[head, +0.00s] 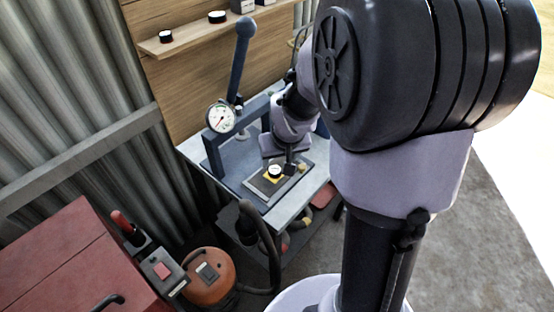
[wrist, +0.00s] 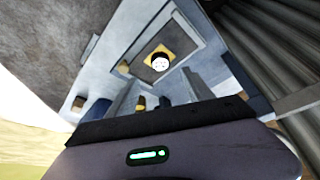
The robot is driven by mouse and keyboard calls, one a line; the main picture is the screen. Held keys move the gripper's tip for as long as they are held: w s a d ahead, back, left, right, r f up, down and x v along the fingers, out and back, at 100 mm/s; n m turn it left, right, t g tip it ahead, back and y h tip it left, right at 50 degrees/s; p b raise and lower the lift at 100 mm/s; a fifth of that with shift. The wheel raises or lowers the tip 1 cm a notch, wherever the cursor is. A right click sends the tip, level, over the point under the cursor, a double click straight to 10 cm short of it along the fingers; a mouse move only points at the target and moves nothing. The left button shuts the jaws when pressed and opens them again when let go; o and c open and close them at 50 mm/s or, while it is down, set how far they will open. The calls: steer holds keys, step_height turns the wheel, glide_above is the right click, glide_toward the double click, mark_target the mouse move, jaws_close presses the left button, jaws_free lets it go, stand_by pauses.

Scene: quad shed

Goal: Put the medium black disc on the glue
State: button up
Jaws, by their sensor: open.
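A small black disc with a white top (head: 274,171) lies on a yellow patch, which looks like the glue (head: 267,178), on a dark framed plate on the bench. In the wrist view the disc (wrist: 160,63) overlaps the lower right part of the yellow patch (wrist: 149,59), leaving some yellow bare. My gripper (head: 288,163) is just above the plate, close beside the disc in the head view. In the wrist view its fingers (wrist: 160,100) are apart, with the disc beyond them and nothing visibly held. I cannot judge the exact gap to the disc.
A press with a long lever (head: 242,60) and dial gauge (head: 221,118) stands beside the plate. Two similar black discs (head: 166,36) (head: 217,17) sit on the wooden shelf (head: 190,39). An orange vacuum (head: 208,277) and red cabinet (head: 60,255) stand at lower left.

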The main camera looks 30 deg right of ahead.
steer(key=s+a+r, duration=0.5)
steer(key=a+r, duration=0.1)
steer(key=r, duration=0.3)
steer(key=s+a+r+y, duration=0.1)
steer(key=s+a+r, duration=0.2)
steer(key=s+a, duration=0.2)
steer(key=s+a+r+m+t+y, duration=0.1)
steer(key=s+a+r+y, duration=0.1)
steer(key=s+a, duration=0.3)
steer(key=s+r, duration=0.1)
steer(key=s, duration=0.3)
steer(key=shift+a+r+m, duration=0.15)
steer(key=shift+a+m, duration=0.15)
steer(key=shift+a, duration=0.05)
